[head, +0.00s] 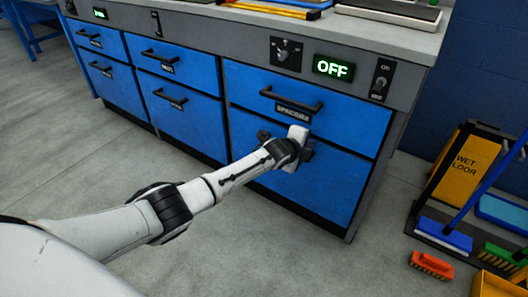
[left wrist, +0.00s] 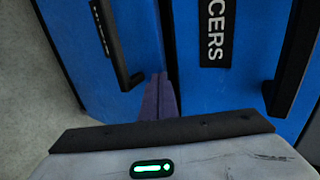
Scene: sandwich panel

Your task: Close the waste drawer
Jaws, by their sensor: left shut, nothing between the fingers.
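My left gripper (head: 306,152) is at the front of the lower right blue drawer (head: 330,185), just under the drawer labelled SPACERS (head: 345,118). Its fingers are together and empty. In the left wrist view the shut purple fingers (left wrist: 159,80) point at the border between the two drawer fronts. The lower front (left wrist: 75,30) with its black handle (left wrist: 112,45) is on the left there, and the SPACERS drawer (left wrist: 255,70) is on the right. No waste label can be read. I cannot tell whether the fingers touch, or whether the lower drawer is slightly out. My right gripper is out of view.
More blue drawers (head: 185,115) with black handles stand to the left, under a grey worktop (head: 370,30). A panel with a knob (head: 286,53), an OFF display (head: 333,67) and a switch (head: 381,80) is above. Cleaning tools and a wet floor sign (head: 465,165) stand right. The floor in front is clear.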

